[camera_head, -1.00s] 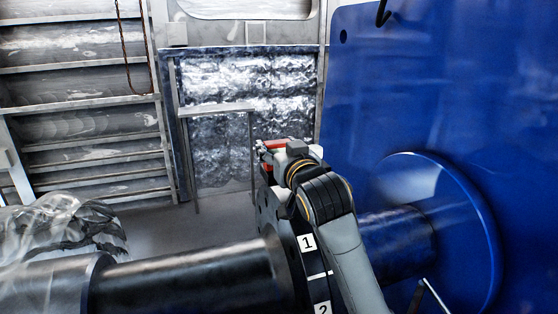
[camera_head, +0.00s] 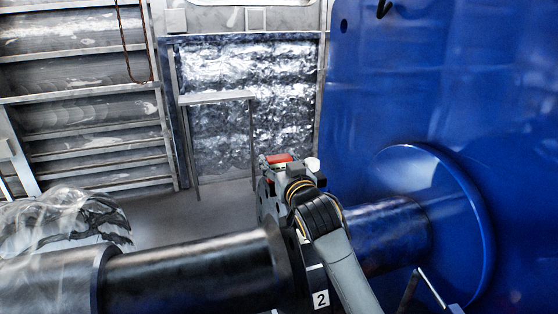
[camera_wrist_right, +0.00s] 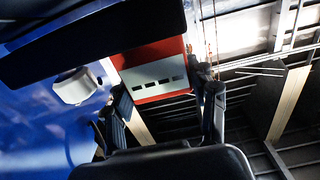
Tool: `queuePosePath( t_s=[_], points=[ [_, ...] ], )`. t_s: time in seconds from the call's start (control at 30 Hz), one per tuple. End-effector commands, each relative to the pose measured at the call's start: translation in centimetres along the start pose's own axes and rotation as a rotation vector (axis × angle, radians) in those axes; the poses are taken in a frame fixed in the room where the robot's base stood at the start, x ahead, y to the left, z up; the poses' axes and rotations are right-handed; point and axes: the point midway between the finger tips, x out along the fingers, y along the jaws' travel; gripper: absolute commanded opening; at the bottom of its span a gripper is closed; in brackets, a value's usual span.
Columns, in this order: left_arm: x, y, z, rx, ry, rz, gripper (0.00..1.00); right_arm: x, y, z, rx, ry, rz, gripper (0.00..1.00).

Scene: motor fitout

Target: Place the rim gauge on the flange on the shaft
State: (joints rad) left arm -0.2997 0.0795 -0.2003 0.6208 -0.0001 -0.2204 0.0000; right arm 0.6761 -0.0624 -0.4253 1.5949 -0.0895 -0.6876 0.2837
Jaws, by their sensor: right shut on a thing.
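The rim gauge, a red and white block (camera_head: 279,159), is held in my right gripper (camera_head: 284,164) above the top of the dark flange (camera_head: 266,203). In the right wrist view the gauge (camera_wrist_right: 150,70) shows a white face with a row of dark slots between the fingers of my right gripper (camera_wrist_right: 168,108). The flange sits around the dark shaft (camera_head: 190,272) and carries a label "2" on its rim. My right arm hides part of the flange, and I cannot tell whether the gauge touches it. My left gripper is not in view.
A large blue housing (camera_head: 450,90) with a round blue collar (camera_head: 465,225) stands to the right, close to my arm. A plastic-wrapped bundle (camera_head: 65,225) lies at the left. Grey wall shelving (camera_head: 80,100) stands behind, with open floor before it.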

Motion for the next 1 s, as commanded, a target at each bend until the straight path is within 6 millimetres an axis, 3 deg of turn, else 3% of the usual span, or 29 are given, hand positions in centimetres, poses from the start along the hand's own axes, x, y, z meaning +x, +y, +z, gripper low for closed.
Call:
queuePosePath(
  t_s=[0.03,0.07,0.13,0.57,0.77,1.0],
  points=[
    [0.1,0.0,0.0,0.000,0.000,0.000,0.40,0.0,0.0,-0.3,-0.001,0.010,-0.001,0.00],
    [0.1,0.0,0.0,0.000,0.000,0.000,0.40,0.0,0.0,0.1,0.000,0.000,0.000,0.63],
    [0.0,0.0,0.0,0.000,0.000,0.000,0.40,0.0,0.0,0.1,0.000,0.000,0.000,0.78],
    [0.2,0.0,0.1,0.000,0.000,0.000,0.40,-0.3,0.0,0.1,0.001,-0.001,0.000,0.80],
    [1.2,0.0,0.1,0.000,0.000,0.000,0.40,-2.9,0.0,0.2,0.001,0.002,-0.001,0.80],
    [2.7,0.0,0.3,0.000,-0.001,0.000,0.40,-7.7,0.0,0.2,0.001,0.002,0.000,0.80]
  ],
)
